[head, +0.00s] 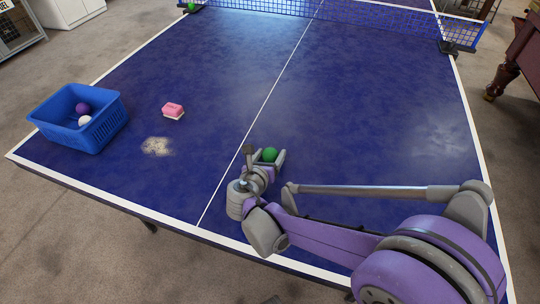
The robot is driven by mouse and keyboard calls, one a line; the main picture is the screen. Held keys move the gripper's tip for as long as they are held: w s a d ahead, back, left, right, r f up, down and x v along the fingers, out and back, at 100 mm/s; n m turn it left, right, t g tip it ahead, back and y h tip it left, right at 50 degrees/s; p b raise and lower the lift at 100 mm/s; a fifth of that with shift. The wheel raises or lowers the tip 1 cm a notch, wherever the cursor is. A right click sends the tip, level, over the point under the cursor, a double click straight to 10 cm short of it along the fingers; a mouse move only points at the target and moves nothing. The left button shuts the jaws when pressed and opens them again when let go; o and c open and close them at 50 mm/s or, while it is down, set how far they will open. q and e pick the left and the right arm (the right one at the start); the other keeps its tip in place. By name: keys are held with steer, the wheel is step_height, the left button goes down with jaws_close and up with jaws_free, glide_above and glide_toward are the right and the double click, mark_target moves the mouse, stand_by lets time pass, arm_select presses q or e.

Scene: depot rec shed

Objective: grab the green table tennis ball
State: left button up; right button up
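A green table tennis ball (269,154) is near the middle of the blue table, just right of the white centre line. My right gripper (268,157) is at the ball, with its fingers on either side of it. The fingers look spread a little wider than the ball, so the gripper appears open. The lower part of the ball is partly hidden by the gripper, and I cannot tell whether the ball rests on the table. My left gripper is not in view.
A blue basket (66,131) holding a purple ball (82,108) and a white ball (85,120) stands at the table's left. A pink and white sponge (173,111) lies near a pale smudge (156,146). The net (345,14) crosses the far end. The table's right half beyond my arm is clear.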

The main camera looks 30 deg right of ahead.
steer(key=c, duration=1)
